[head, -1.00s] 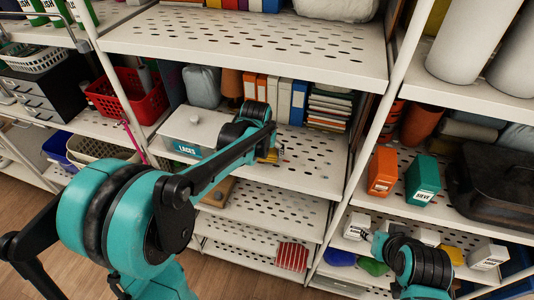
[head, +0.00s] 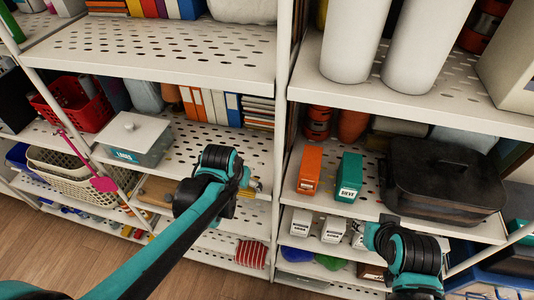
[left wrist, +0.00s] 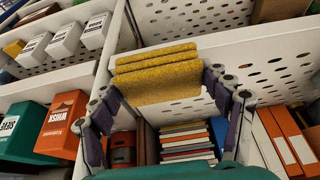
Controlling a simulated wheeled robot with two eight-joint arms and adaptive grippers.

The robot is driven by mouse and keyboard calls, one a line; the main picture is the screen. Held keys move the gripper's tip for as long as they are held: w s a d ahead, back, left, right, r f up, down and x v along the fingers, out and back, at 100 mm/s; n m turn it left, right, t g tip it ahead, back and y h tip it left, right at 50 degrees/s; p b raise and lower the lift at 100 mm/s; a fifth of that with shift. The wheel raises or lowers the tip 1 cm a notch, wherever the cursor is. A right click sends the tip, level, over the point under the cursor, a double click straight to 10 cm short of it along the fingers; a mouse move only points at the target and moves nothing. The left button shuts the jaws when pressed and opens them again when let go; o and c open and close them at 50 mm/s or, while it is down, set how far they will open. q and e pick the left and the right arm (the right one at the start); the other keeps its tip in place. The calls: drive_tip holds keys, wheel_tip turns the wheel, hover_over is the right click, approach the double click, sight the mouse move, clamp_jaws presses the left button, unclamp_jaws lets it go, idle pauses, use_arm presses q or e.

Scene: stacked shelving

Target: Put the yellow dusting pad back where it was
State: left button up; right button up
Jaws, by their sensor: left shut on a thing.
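The yellow dusting pad (left wrist: 160,86) shows in the left wrist view as three yellow, speckled layers. My left gripper (left wrist: 163,90) is shut on it, with one finger on each side. In the head view my left gripper (head: 248,187) is in front of the middle shelving bay, near the upright post, and the pad is mostly hidden behind the wrist. My right gripper (head: 366,238) is at lower right, in front of small white boxes; its fingers are too small and covered to read.
An orange box (head: 310,170) and a green box (head: 348,177) stand on the right bay's shelf beside a black lidded case (head: 445,185). A white post (head: 280,150) divides the bays. A lidded laces box (head: 135,137) is at left. The perforated shelf (head: 205,143) has bare room.

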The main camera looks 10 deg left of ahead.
use_arm(q)
approach(257, 156)
drive_tip(key=shift+w+f, duration=0.8)
drive_tip(key=shift+f, duration=0.25)
drive_tip(key=shift+w+d+p, duration=0.1)
drive_tip(key=shift+w+p, duration=0.2)
drive_tip(key=shift+w, duration=0.3)
wheel_tip(257, 156, down, 3)
drive_tip(key=shift+s+r, duration=0.1)
drive_tip(key=shift+f, duration=0.4)
drive_tip(key=shift+f, duration=0.15)
drive_tip(key=o, duration=1.1)
